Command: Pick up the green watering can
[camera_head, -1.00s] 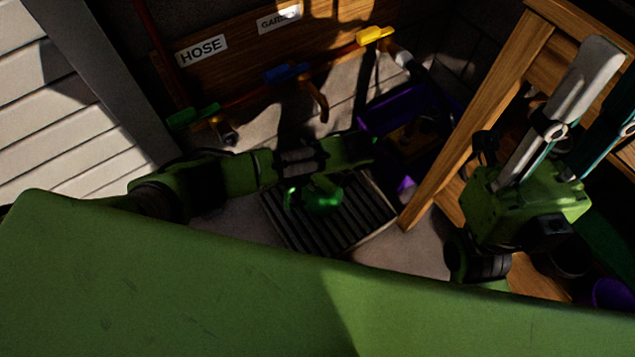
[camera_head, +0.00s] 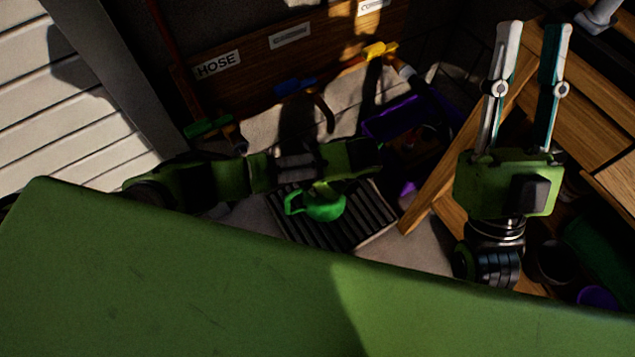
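The green watering can (camera_head: 322,206) stands on a dark slatted grate, its handle loop toward the left. The upper part of the can is partly hidden behind my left arm, which crosses just above it in the picture. My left arm ends in a green part near the purple bin; its fingers cannot be made out, and I cannot tell whether it touches the can. My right gripper (camera_head: 528,70) is raised at the right, its two fingers pointing up, spread apart and empty, well away from the can.
The slatted grate (camera_head: 372,222) lies on the floor. A purple bin (camera_head: 392,122) is behind it. A wooden bench (camera_head: 448,168) stands at the right. Tools with yellow (camera_head: 381,49), blue and green (camera_head: 207,127) parts lean at the back wall below a HOSE label (camera_head: 218,65).

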